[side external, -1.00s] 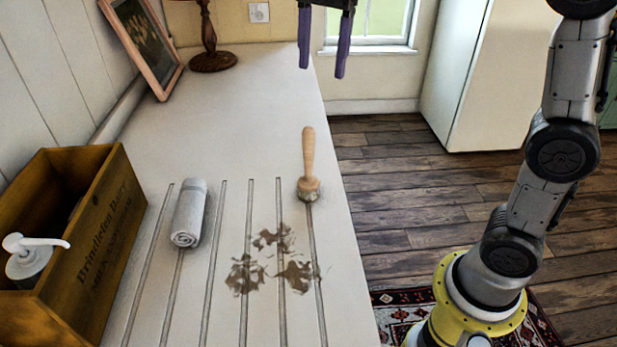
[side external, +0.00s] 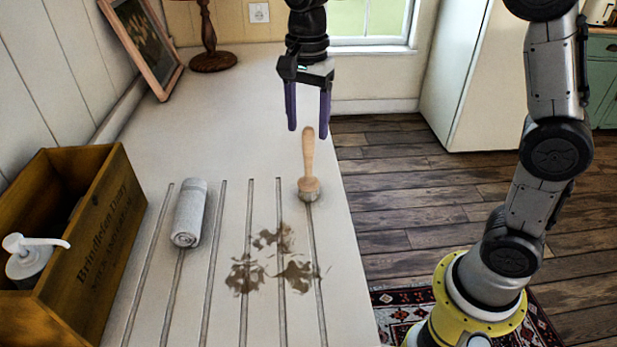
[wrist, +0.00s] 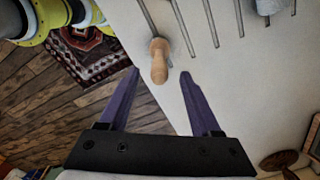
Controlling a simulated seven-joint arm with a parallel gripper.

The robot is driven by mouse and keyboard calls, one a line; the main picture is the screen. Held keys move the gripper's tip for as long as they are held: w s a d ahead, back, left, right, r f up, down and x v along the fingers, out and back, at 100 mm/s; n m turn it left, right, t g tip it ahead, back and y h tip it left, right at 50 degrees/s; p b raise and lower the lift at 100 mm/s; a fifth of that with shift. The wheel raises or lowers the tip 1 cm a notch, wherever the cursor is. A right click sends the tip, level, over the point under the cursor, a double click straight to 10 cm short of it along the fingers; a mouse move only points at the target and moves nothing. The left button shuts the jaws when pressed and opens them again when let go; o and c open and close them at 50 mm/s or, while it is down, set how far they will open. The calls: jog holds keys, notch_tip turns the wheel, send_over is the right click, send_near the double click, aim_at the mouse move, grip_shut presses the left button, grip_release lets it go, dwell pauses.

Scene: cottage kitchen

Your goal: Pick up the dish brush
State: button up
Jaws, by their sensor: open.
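The dish brush (side external: 308,160) has a pale wooden handle and a round bristle head. My gripper (side external: 308,122) is open and empty, fingers pointing down, above the handle's far end. In the wrist view the brush handle (wrist: 159,62) shows ahead of and between the purple fingertips of my gripper (wrist: 160,76). The brush head is hidden there behind the handle. No contact with the brush is visible.
A rolled grey towel (side external: 190,212) lies left of the brush. Brown stains (side external: 272,262) mark the grooved counter. A wooden crate (side external: 98,250) with a white pump bottle (side external: 28,258) stands at the left. A picture frame (side external: 143,45) and lamp base (side external: 213,61) stand behind.

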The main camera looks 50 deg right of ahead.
send_over(308, 164)
jog(key=f, duration=0.4)
jog(key=shift+w+d+f, duration=0.1)
jog(key=shift+w+d, duration=0.15)
jog(key=shift+d, duration=0.1)
jog(key=shift+c, duration=0.3)
grip_shut()
dwell(0.7)
